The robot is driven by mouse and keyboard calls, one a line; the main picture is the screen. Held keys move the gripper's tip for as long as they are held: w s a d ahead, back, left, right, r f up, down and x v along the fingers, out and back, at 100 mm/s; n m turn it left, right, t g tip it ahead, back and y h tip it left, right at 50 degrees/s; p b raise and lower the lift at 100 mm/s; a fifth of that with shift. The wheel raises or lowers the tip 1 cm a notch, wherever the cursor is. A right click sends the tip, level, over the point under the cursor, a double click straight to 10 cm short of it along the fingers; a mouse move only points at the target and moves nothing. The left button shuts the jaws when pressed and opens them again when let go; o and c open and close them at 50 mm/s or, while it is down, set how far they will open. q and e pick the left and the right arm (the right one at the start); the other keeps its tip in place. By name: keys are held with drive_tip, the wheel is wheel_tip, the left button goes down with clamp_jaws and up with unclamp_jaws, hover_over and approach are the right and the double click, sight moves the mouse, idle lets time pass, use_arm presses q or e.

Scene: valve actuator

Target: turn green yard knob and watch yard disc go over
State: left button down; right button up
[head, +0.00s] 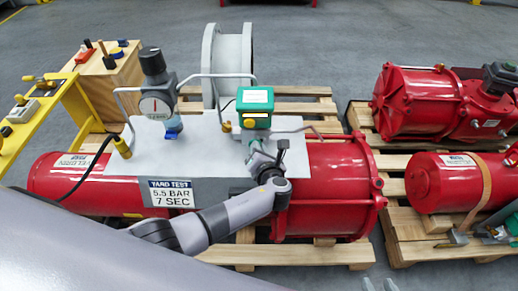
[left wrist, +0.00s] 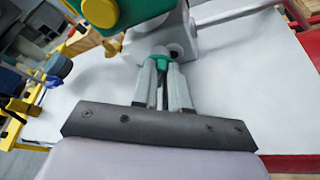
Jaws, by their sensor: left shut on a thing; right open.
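A green box (head: 256,104) with a pale top face stands on the grey plate of the red actuator. A small yellow round part (head: 249,123) is on its front; it also shows in the left wrist view (left wrist: 100,12). I cannot tell for sure whether this is the yard disc. Below the box is the small green knob (left wrist: 160,51). My left gripper (left wrist: 166,72) is shut on the green knob, its fingers on either side of it. In the head view my left gripper (head: 254,146) partly hides the knob. Fingertips of my right gripper (head: 378,285) show at the bottom edge, apart and empty.
A pressure gauge (head: 155,106) with a dark-topped regulator and blue knob stands left on the grey plate (head: 205,150). Bent metal pipes run beside the box. A yellow rack (head: 45,115) is at left. More red actuators (head: 418,103) lie on pallets at right.

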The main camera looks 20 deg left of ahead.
use_arm(q)
drive_tip(key=c, duration=1.1)
unclamp_jaws()
drive_tip(key=shift+c, duration=0.2)
drive_tip(key=p+v, duration=0.1)
drive_tip(key=v, duration=0.5)
drive_tip(key=shift+s+p, duration=0.1)
drive_tip(key=shift+p, duration=0.3)
drive_tip(key=shift+s+d+r, duration=0.15)
drive_tip(key=shift+s, duration=0.25)
